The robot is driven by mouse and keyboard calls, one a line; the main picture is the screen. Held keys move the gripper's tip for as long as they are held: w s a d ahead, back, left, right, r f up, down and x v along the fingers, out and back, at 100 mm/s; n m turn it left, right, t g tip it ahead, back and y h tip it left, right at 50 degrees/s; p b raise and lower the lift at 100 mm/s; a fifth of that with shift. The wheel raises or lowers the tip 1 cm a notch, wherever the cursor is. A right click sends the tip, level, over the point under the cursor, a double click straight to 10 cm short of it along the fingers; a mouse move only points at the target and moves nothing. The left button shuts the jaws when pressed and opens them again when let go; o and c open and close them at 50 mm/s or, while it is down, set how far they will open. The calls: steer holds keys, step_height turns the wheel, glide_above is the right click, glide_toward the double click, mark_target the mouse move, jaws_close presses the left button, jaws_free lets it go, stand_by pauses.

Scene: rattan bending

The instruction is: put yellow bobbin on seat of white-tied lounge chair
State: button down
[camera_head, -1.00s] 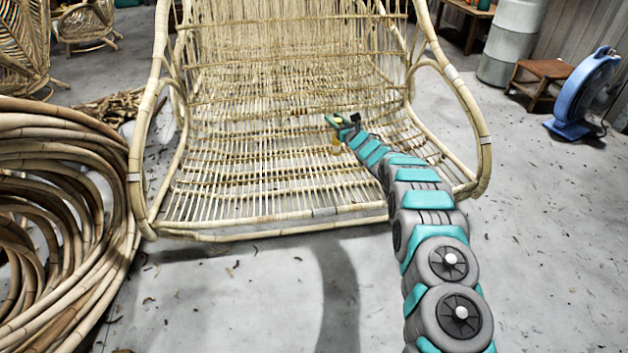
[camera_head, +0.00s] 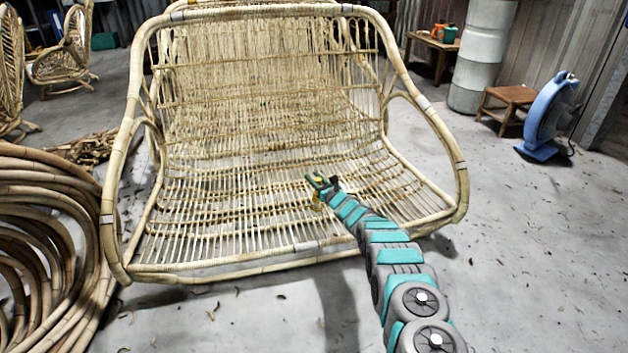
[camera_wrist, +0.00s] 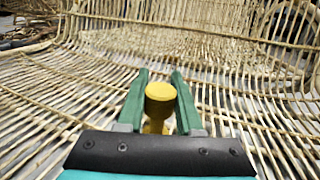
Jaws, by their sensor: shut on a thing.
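The lounge chair (camera_head: 225,255) is a wide rattan seat with a slatted back and looped arms, with white ties on its frame. My gripper (camera_head: 318,182) is over the front right part of the slatted seat. In the wrist view my gripper (camera_wrist: 160,88) has its green fingers on both sides of the yellow bobbin (camera_wrist: 160,95), shut on it. The bobbin stands about upright, its round top showing. In the head view only a small part of the yellow bobbin (camera_head: 316,201) shows below the fingers. I cannot tell whether it touches the slats.
Thick coils of rattan (camera_head: 40,240) lie at the left. A blue fan (camera_head: 548,115), a small wooden stool (camera_head: 507,98) and a grey drum (camera_head: 483,60) stand at the right. The floor right of the chair is mostly clear.

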steer(key=c, duration=0.6)
jaws_free()
steer(key=shift+o, duration=0.2)
steer(key=p+v, duration=0.1)
steer(key=v, duration=1.1)
steer(key=shift+p, duration=0.35)
steer(key=shift+r, duration=0.15)
